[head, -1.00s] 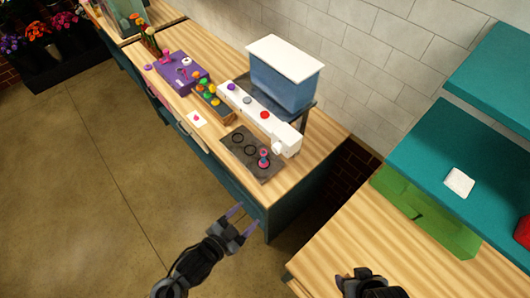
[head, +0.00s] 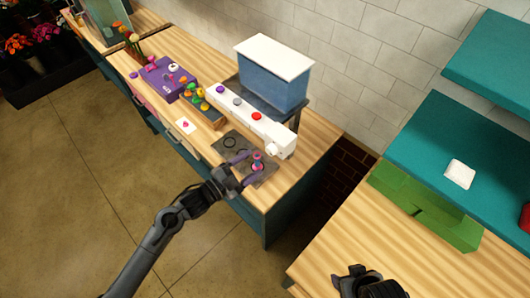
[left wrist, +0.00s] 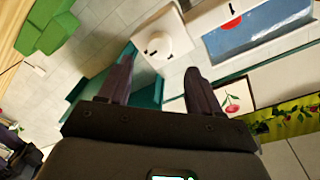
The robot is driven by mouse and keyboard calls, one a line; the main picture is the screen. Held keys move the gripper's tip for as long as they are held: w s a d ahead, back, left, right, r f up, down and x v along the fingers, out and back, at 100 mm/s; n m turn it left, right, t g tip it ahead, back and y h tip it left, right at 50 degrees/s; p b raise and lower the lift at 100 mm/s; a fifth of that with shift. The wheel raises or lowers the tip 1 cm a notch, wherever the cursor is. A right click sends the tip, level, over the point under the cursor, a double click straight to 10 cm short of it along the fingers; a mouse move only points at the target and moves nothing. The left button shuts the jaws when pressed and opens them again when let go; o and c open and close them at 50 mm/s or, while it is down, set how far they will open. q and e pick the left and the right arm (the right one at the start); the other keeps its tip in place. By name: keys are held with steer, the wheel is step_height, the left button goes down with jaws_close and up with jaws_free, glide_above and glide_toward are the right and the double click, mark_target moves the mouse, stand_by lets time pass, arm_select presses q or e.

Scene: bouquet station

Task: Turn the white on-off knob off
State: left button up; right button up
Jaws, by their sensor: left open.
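The white knob (head: 272,150) sticks out from the near end of a long white panel (head: 244,118) on the wooden counter. In the left wrist view the round white knob (left wrist: 168,45) with dark marks lies ahead of and between my finger tips. My left gripper (head: 246,168) is open and empty over the dark mat, just short of the knob; its fingers also show in the left wrist view (left wrist: 161,62). They appear apart from the knob. My right gripper (head: 368,284) is partly cut off at the bottom edge, and its jaws are unclear.
A blue tank with a white lid (head: 273,75) stands behind the panel. Purple, grey and red buttons line the panel top. A green block (head: 425,205) lies on the right counter.

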mark_target(269, 152)
arm_select(q)
steer(key=p+x, duration=0.1)
steer(key=x, duration=0.5)
steer(key=shift+w+d, duration=0.15)
steer(key=shift+d, duration=0.1)
steer(key=c, duration=1)
steer(key=shift+c, duration=0.2)
